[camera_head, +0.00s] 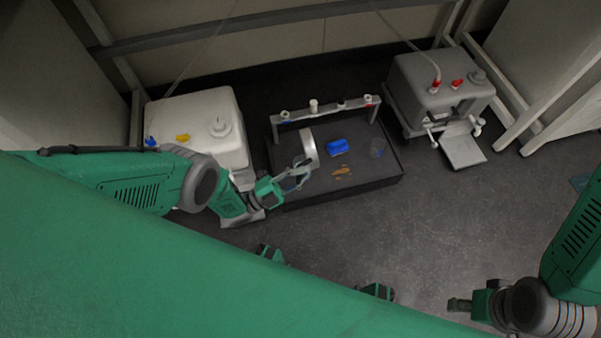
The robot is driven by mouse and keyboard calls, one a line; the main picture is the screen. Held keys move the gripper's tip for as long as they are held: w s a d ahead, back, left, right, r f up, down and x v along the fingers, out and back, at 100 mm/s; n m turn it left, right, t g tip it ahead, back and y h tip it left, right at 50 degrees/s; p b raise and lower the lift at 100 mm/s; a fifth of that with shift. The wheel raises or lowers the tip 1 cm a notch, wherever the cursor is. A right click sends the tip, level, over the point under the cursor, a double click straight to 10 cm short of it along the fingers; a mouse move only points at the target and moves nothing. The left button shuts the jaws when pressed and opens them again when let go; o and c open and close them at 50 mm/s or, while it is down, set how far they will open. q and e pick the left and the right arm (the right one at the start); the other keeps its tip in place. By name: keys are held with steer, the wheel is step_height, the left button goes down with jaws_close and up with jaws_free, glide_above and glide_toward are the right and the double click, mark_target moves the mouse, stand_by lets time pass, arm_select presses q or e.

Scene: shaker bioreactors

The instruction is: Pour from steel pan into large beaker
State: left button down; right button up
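The steel pan (309,146) is tilted up on its edge over the left part of the dark tray (292,199). My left gripper (300,172) is at the pan's near lower side and appears shut on it; the contact is small and partly hidden. Orange-brown pieces (343,171) lie on the tray between pan and beaker. My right gripper (459,304) is far from the tray at lower right; its finger opening is unclear.
A blue object (338,147) lies on the tray between pan and beaker. A rack (326,109) with several small caps spans the tray's back. A white container (205,125) stands left and a grey one (440,88) right. The floor (440,215) at front right is clear.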

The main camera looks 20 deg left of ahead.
arm_select(q)
steer(key=shift+r, duration=0.1)
stand_by(0.4)
steer(key=w+d+r+g+y+p, duration=0.3)
steer(key=d+y+p, duration=0.1)
steer(key=p, duration=0.6)
steer(key=shift+w+d+r+m+g, duration=0.35)
steer(key=shift+w+d+m+g, duration=0.05)
steer(key=shift+d, duration=0.45)
stand_by(0.3)
